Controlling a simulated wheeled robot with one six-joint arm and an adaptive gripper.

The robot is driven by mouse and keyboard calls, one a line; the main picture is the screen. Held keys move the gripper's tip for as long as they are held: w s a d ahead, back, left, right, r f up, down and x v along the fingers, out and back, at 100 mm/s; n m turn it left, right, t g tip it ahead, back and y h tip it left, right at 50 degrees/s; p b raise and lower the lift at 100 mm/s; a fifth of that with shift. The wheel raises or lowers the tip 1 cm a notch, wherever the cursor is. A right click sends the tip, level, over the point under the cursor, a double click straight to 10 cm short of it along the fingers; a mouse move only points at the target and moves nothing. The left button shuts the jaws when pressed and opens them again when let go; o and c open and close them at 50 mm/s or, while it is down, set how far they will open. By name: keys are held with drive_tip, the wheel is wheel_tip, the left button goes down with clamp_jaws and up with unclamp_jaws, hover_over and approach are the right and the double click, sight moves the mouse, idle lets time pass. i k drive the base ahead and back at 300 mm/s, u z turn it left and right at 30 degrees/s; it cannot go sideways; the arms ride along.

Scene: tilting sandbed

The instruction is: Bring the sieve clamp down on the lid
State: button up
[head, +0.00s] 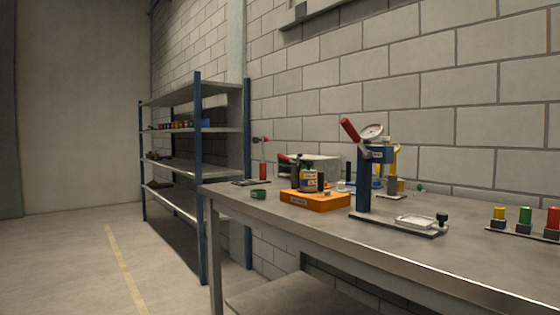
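I cannot tell for sure which fixture is the sieve clamp. An orange base block (321,203) on the workbench carries a small dark jar (310,181) with a pale label and upright black parts beside it. These are too small to show whether a clamp arm is up or down. To the right, a blue column stand (363,190) has a red lever (350,130) tilted up to the left and a round dial (371,132) on top. A flat white tray (416,221) lies on its base plate. No lid can be made out clearly. My gripper is not in view.
The steel workbench (270,214) stands along a block wall. A green ring (258,194) lies near its left end. Yellow, green and red capped pieces (525,218) stand at the right. A shelf rack (199,180) stands left of the bench. The floor at left is clear.

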sight(282, 156)
drive_tip(key=u, duration=0.5)
drive_tip(key=k, duration=0.55)
drive_tip(key=u, duration=1.2)
drive_tip(key=i, duration=2.25)
drive_tip(key=z, duration=0.85)
